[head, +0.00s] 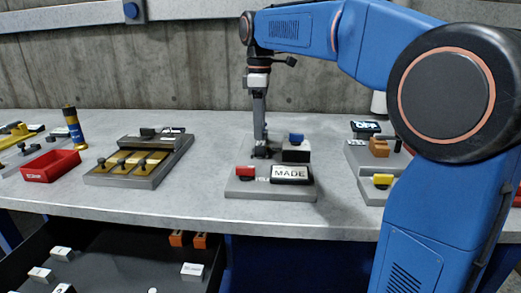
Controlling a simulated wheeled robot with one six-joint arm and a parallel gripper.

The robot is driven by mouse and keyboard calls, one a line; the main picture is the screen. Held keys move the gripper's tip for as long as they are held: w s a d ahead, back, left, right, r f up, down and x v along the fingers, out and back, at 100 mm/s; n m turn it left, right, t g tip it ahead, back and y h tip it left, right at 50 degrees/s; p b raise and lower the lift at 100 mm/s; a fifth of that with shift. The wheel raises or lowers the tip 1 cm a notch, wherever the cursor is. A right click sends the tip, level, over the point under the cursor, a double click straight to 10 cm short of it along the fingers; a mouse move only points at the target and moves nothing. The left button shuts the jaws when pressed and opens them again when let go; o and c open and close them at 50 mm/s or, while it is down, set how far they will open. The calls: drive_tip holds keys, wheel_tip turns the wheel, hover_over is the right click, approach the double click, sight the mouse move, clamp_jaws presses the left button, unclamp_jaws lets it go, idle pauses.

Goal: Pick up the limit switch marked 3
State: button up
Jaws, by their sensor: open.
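My gripper (261,151) points straight down over the back of a grey stepped block (270,190) at the middle of the bench. It is small in this view; no object shows clearly between its fingers. A red piece (245,172) and a plate reading MADE (290,174) sit on the front of this block. A blue-topped piece (296,139) is just right of the gripper. I cannot read a 3 on anything, so I cannot tell which piece is the limit switch marked 3. The gripper hides part of the block behind it.
Another stepped block (374,152) with a yellow piece is right. An open dark drawer (120,265) below holds white and orange pieces.

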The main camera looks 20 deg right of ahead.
sight(260, 143)
drive_tip(key=shift+s+d+f, duration=0.1)
drive_tip(key=shift+s+f, duration=0.05)
drive_tip(key=shift+f, duration=2.5)
drive_tip(key=shift+c, duration=0.4)
drive_tip(key=c, duration=1.1)
drive_tip(key=shift+r, duration=0.15)
